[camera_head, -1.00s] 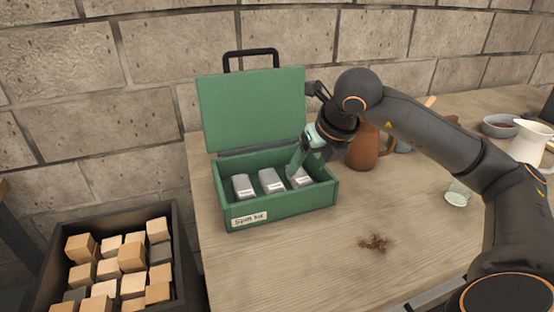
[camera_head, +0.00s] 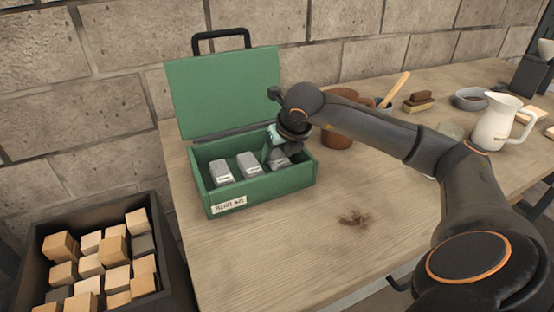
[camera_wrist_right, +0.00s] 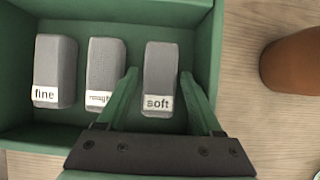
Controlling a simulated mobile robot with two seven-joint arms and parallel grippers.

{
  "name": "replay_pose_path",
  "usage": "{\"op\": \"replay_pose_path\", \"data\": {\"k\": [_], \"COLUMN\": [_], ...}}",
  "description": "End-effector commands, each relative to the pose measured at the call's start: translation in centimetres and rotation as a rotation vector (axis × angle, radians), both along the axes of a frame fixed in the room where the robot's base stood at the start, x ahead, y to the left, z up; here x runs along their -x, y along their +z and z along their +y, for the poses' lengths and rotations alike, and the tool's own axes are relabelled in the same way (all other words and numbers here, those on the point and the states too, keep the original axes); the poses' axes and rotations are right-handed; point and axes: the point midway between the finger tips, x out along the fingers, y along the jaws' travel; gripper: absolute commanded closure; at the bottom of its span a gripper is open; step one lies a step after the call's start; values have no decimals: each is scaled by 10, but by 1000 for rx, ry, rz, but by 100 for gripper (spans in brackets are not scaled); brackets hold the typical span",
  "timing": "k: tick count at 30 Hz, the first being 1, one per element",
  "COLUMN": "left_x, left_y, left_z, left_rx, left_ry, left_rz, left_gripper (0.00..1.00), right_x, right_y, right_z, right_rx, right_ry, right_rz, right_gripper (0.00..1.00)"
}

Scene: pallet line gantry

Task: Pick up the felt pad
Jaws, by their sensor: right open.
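Three grey pads lie side by side in the open green box (camera_head: 265,192). In the wrist view the left pad (camera_wrist_right: 55,65) is labelled "fine", the middle pad (camera_wrist_right: 105,60) has a label that seems to read "rough", and the right pad (camera_wrist_right: 160,75) is labelled "soft". No label says felt. My right gripper (camera_wrist_right: 160,78) is open, one finger on each side of the "soft" pad, with gaps showing. In the head view the right gripper (camera_head: 268,152) reaches into the box's right end and partly hides that pad. My left gripper is not in view.
The box's raised lid (camera_head: 222,92) stands behind the pads. A brown jug (camera_head: 338,138) is right of the box. A dark crate of wooden blocks (camera_head: 170,265) stands at lower left. A brown stain (camera_head: 355,218) marks the otherwise clear table front. A white pitcher (camera_head: 495,128) is farther right.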

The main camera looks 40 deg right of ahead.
Motion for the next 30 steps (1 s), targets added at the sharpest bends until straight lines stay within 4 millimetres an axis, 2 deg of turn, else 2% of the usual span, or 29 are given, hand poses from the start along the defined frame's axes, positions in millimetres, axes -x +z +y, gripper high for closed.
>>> {"op": "replay_pose_path", "data": {"k": [5,30], "left_x": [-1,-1], "left_y": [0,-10], "left_z": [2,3], "left_rx": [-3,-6], "left_ry": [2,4], "left_rz": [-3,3], "left_gripper": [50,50], "right_x": [-6,-6], "right_y": [-12,-17], "right_z": [-2,-2], "right_rx": [1,0], "right_ry": [0,1], "right_rz": [0,-1], "right_gripper": [32,32]}}
